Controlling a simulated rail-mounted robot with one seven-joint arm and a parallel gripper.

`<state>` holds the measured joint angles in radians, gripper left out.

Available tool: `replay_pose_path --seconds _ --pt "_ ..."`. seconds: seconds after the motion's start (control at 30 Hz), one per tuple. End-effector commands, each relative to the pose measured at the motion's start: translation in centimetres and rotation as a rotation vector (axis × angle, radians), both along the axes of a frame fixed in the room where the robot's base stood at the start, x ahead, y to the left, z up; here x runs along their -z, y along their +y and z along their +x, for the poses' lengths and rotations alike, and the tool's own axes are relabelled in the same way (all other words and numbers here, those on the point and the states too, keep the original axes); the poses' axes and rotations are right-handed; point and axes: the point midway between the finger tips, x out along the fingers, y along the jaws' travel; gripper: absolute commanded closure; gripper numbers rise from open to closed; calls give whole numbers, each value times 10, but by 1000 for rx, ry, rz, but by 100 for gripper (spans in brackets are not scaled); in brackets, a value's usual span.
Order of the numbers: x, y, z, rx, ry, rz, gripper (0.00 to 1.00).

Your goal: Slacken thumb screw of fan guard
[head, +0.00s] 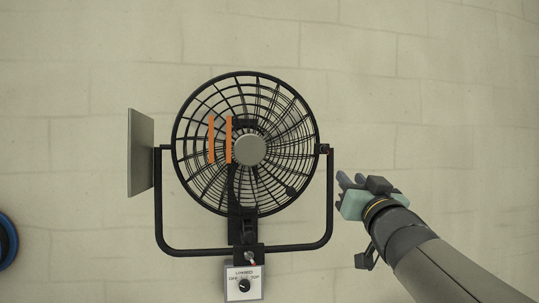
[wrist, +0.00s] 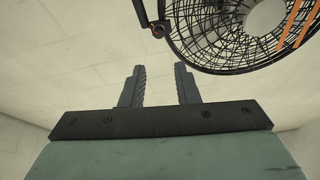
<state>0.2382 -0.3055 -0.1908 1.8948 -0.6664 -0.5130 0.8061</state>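The fan has a round black wire guard (head: 245,85) around a grey hub, held in a U-shaped bracket; part of the guard shows at the top right of the wrist view (wrist: 215,68). A small dark knob (head: 324,149) sits at the bracket's right pivot; in the wrist view it has a reddish spot (wrist: 158,31). A small dark piece (head: 291,191) sits on the guard's lower right. I cannot tell which of these is the thumb screw. My gripper (head: 346,181) is right of the bracket, apart from it. In the wrist view its fingers (wrist: 162,78) are open and empty.
Two orange strips (head: 228,140) stand across the guard. A flat grey panel (head: 141,153) is at the left of the bracket. A white box with a dial (head: 244,284) is below. A blue-rimmed round object (head: 6,242) is at the left edge. Space around my gripper is clear.

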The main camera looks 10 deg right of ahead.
Motion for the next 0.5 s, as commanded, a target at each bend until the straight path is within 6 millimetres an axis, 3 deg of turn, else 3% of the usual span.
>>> replay_pose_path --seconds 0.5 --pt "-44 -13 104 2 3 1 72"
